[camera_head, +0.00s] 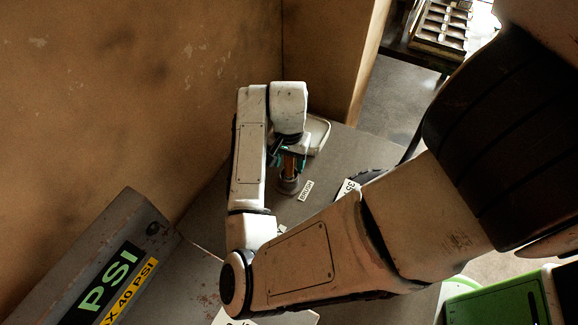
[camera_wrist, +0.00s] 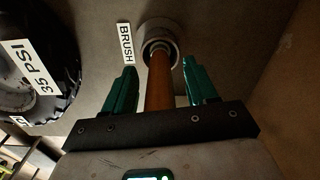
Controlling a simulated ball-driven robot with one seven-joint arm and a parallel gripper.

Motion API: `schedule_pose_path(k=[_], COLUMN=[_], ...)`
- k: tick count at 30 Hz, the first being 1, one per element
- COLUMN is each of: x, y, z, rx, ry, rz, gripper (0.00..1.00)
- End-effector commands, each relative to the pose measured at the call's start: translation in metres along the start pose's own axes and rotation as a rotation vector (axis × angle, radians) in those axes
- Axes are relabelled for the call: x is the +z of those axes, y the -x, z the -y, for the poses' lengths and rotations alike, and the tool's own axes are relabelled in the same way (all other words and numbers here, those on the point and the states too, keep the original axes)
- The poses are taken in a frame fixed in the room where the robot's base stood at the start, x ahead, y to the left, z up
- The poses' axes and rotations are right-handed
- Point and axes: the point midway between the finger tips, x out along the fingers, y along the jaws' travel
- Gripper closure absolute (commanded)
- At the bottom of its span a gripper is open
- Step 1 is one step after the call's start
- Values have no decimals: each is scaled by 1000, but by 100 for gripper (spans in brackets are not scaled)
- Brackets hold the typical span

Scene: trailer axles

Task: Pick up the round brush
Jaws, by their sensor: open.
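The round brush (camera_wrist: 159,84) stands with its orange-brown handle toward the wrist camera and its round grey head at the far end, on the grey surface. A small "BRUSH" label (camera_wrist: 126,43) lies beside it. My gripper (camera_wrist: 160,86) has its teal fingers apart, one on each side of the handle, with gaps visible. In the head view, my gripper (camera_head: 291,160) points down over the brush (camera_head: 289,184), whose grey head shows below the fingers. The upper handle is partly hidden by my gripper there.
A tyre marked "35 PSI" (camera_wrist: 60,70) lies to the left in the wrist view. A grey box with a "PSI" sign (camera_head: 110,270) stands at lower left. A brown wall (camera_head: 120,90) rises close behind.

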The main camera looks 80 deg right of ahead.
Motion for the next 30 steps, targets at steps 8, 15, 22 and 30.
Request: schedule_pose_path(k=[8,15,22,30], x=[0,0,0,0], y=[-1,-1,-1,0], z=[0,0,0,0], rx=[0,0,0,0], ry=[0,0,0,0], rz=[0,0,0,0], gripper=[49,72,94,100])
